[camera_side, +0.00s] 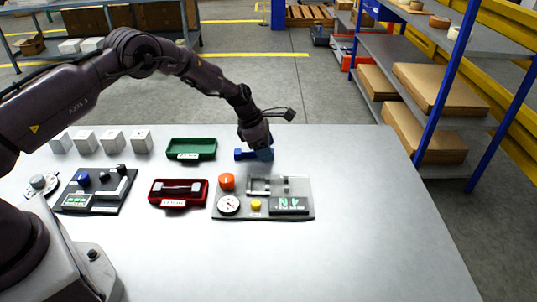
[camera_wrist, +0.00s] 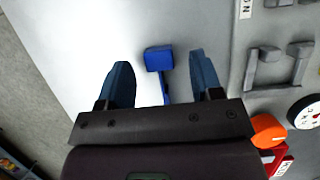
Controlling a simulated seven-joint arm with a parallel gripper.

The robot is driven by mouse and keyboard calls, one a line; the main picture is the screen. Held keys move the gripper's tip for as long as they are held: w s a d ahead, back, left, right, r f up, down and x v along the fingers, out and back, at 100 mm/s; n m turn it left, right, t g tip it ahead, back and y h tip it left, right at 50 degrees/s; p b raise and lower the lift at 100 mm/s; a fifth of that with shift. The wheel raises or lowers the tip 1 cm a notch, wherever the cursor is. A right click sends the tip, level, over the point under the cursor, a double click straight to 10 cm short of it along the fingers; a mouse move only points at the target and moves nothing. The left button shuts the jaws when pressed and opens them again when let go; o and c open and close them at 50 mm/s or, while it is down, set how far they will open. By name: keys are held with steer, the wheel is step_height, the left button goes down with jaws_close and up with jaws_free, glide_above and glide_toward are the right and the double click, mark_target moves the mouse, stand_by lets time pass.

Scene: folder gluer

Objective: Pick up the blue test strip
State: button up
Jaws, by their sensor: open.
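The blue test strip (camera_wrist: 158,60) lies on the grey table, with a wide block end and a narrow shaft running back toward my gripper's palm. In the side view one end of the blue strip (camera_side: 239,154) shows just left of my gripper (camera_side: 261,155). My gripper points down at the strip, low over the table. In the wrist view its two blue fingers are apart, one on each side of the strip, with gaps between. The rear of the strip is hidden behind the gripper body.
A grey test device (camera_side: 240,212) with an orange knob, dial and clamp stands close in front. A green tray (camera_side: 192,142), a red tray (camera_side: 158,196) holding a grey piece, a dark device (camera_side: 115,190) and several white cubes (camera_side: 112,141) stand left. The table's right side is clear.

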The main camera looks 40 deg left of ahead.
steer(key=shift+w+d+f, duration=0.1)
steer(key=shift+w+f, duration=0.05)
steer(key=shift+f, duration=0.25)
steer(key=shift+c, duration=0.2)
steer(key=c, duration=1)
steer(key=shift+o, duration=0.2)
